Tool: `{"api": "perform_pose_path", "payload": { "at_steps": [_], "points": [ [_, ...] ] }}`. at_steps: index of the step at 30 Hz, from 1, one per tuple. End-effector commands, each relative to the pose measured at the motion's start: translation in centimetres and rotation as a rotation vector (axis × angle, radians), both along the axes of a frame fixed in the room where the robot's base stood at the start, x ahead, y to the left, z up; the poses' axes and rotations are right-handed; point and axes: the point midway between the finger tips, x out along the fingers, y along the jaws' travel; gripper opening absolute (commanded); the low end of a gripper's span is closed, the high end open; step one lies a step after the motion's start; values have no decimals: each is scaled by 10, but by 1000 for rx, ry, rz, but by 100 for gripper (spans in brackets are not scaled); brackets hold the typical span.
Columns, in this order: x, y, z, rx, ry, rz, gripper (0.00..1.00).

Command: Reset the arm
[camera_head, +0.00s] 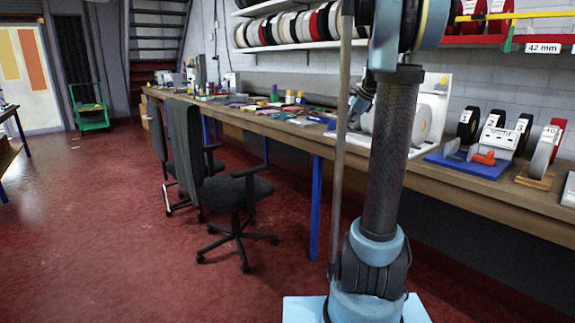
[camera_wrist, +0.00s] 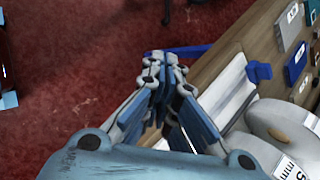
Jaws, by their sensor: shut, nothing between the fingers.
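My gripper (camera_wrist: 166,62) shows in the wrist view with its blue-grey fingers drawn together at the tips. It is shut and holds nothing. The fingertips appear over the front edge of the wooden workbench (camera_wrist: 222,62) and the red floor, beside a white roll. In the head view my arm stands upright in front of the workbench (camera_head: 270,121). A blue part of my arm's end shows just behind it, and the fingertips are hidden there.
White rolls (camera_wrist: 268,118) lie close right of my gripper in the wrist view. In the head view, tape rolls (camera_head: 468,124) and a blue stand (camera_head: 470,166) sit on the bench at right. Office chairs (camera_head: 238,190) stand at the bench. The red floor (camera_head: 100,220) is clear at left.

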Motion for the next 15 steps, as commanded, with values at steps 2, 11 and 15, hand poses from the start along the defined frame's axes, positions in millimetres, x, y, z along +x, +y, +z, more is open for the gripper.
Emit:
{"api": "perform_pose_path", "payload": {
  "at_steps": [2,11,15],
  "points": [
    [-29,12,-7,-59,-15,88,0],
    [-130,40,-43,-278,-67,432,0],
    [-176,49,-65,-372,-87,597,0]
  ]
}}
